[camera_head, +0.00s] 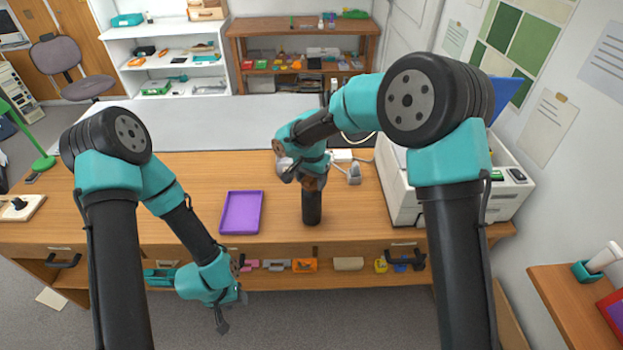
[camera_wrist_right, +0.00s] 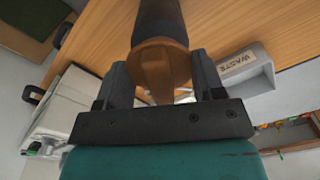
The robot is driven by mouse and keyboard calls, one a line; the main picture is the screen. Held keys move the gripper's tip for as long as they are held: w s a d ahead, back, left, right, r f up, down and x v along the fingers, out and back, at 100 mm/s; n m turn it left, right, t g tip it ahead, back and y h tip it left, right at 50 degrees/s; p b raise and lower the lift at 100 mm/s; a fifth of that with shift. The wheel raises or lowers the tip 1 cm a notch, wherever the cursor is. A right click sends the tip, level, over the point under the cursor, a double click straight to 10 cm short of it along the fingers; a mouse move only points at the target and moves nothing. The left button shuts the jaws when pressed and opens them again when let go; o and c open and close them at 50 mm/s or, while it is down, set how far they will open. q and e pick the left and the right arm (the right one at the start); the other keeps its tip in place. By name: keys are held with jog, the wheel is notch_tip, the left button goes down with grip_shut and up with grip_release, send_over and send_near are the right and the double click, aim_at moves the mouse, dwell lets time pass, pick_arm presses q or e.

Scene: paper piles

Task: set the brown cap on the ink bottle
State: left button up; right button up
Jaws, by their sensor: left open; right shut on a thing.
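The ink bottle (camera_head: 311,208) is a dark upright cylinder on the desk, near its front edge. My right gripper (camera_head: 312,182) is above the bottle, shut on the brown cap (camera_head: 318,183). In the right wrist view the brown cap (camera_wrist_right: 162,65) sits between the fingers of my right gripper (camera_wrist_right: 157,88), with the dark bottle (camera_wrist_right: 157,18) directly behind it. The cap appears to meet the bottle's top; I cannot tell whether it is seated. My left gripper (camera_head: 222,318) is open and empty, low in front of the desk, apart from the bottle.
A purple tray (camera_head: 241,213) lies left of the bottle. A white printer (camera_head: 402,200) stands at the right. A grey bin marked WASTE (camera_wrist_right: 246,76) shows in the right wrist view. Small coloured items sit below the desk's front edge. The desk between tray and bottle is clear.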

jog(key=o, duration=1.1)
jog(key=shift+r, duration=4.95)
jog(key=shift+r, duration=0.15)
jog(key=shift+r, duration=4.85)
